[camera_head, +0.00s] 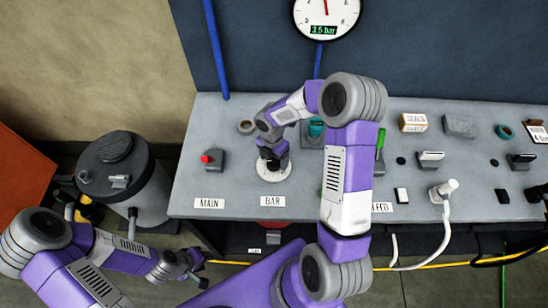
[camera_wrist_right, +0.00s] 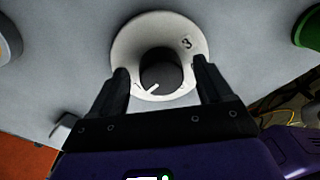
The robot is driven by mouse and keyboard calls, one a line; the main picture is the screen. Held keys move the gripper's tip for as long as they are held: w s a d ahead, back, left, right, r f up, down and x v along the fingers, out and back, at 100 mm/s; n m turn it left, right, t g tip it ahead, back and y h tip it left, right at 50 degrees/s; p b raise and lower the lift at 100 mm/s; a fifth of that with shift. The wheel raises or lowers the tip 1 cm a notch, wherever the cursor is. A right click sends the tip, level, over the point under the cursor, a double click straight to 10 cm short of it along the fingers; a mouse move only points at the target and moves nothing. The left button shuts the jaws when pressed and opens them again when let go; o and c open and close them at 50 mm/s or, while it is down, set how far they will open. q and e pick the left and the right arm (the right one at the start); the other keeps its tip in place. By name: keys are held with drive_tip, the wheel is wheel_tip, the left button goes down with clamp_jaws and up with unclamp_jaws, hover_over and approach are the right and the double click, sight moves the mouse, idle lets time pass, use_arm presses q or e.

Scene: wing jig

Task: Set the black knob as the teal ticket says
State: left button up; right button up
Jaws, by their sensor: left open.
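The black knob (camera_wrist_right: 161,68) sits on a round white dial (camera_wrist_right: 125,48) marked with a 3 and another, partly hidden figure. A white pointer line on the knob points toward the lower left of the wrist view. My right gripper (camera_wrist_right: 162,82) is open, its fingers on either side of the knob with gaps showing. In the head view my right gripper (camera_head: 272,160) is over the white dial (camera_head: 274,175), behind the BAR label (camera_head: 272,200), and hides most of the knob. My left gripper (camera_head: 185,268) is open and empty, low beside the bench. I cannot make out a teal ticket.
A round gauge (camera_head: 326,14) reads 3.5 bar. On the grey bench (camera_head: 235,115) stand a red-button box (camera_head: 212,159) by the MAIN label (camera_head: 209,203), a teal object (camera_head: 316,128) and a white-hosed fitting (camera_head: 443,190). A grey tank (camera_head: 122,180) stands left.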

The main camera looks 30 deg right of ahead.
sight(273, 159)
drive_tip(key=shift+r, duration=0.15)
drive_tip(key=r, duration=0.7)
drive_tip(key=shift+w+a+r+p, duration=0.1)
drive_tip(key=shift+w+r+p, duration=0.1)
drive_tip(key=shift+p, duration=0.15)
